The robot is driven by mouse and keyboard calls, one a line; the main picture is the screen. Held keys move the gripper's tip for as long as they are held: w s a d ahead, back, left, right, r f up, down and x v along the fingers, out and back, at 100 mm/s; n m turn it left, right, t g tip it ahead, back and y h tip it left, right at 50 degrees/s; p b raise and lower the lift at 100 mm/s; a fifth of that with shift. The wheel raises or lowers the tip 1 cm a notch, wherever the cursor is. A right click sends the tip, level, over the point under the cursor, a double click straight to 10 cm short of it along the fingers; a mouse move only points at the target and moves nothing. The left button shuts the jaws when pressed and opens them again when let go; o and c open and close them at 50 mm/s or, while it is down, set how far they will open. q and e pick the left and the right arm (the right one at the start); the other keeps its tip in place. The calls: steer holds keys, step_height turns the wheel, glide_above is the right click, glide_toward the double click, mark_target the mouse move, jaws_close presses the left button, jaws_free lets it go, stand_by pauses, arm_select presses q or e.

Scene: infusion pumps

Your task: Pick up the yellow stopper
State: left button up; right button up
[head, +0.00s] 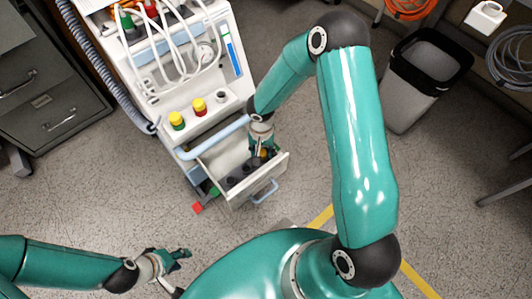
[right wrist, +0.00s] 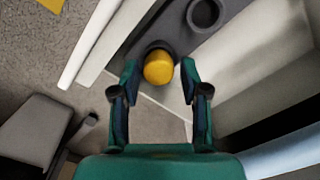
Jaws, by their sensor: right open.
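The yellow stopper (right wrist: 158,67) sits in a dark holder (right wrist: 170,30) in the right wrist view, between the fingertips of my right gripper (right wrist: 160,75). The gripper is open, with a finger on each side and a small gap to the stopper. In the head view my right gripper (head: 262,148) reaches down into the open drawer (head: 240,197) of the white cart, and a little of the yellow stopper (head: 265,154) shows at its fingers. My left gripper (head: 182,272) is near the bottom left above the floor, its fingers spread and empty.
The cart's worktop (head: 185,92) holds two yellow-topped pieces, one with a green base (head: 177,126) and one with a red base (head: 200,113). A light blue handrail (head: 215,137) runs beside the drawer. An empty round socket (right wrist: 204,13) is near the stopper.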

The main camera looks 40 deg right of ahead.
steer(key=shift+f, duration=0.2)
steer(key=c, duration=0.6)
steer(key=shift+o, duration=0.2)
steer(key=shift+r, duration=0.1)
step_height(320, 180, up, 20)
steer(key=p, duration=0.6)
